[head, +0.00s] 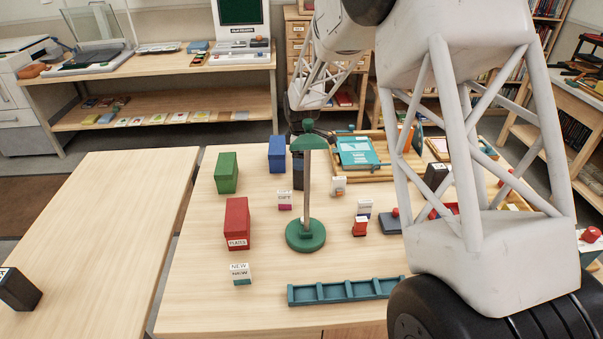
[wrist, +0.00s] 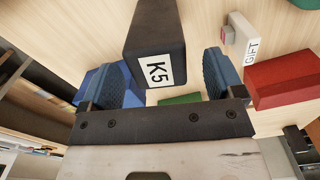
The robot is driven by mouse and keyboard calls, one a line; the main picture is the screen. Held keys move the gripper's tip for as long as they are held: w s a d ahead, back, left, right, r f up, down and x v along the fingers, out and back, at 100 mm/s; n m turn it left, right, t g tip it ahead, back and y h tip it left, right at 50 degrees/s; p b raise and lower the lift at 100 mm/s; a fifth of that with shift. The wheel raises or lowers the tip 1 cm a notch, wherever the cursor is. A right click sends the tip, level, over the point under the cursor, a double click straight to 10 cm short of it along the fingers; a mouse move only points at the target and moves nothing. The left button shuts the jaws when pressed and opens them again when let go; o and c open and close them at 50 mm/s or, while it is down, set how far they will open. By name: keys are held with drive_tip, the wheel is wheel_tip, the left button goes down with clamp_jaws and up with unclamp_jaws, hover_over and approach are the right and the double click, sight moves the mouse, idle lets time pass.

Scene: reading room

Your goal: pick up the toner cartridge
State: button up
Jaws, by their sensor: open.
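A black box-shaped cartridge marked K5 (wrist: 155,45) stands in the wrist view, its label facing me. My gripper (wrist: 172,78) is open, with a blue-padded finger on either side of the label end. Gaps show between the box and both fingers. In the head view my gripper (head: 306,130) is at the back middle of the table, partly hidden by a green stand. A dark upright box (head: 298,176) below it, also partly hidden, appears to be the same cartridge. Other black boxes show at the left table (head: 20,289) and behind my arm (head: 435,176).
The green stand (head: 305,236) rises in front of my gripper. Blue (head: 277,155), green (head: 227,173) and red (head: 237,223) boxes stand to the left. A stamp marked GIFT (wrist: 242,38) is close by. A teal rack (head: 345,291) lies at the front. The left table is mostly clear.

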drive_tip(key=shift+f, duration=2.1)
drive_tip(key=c, duration=1.2)
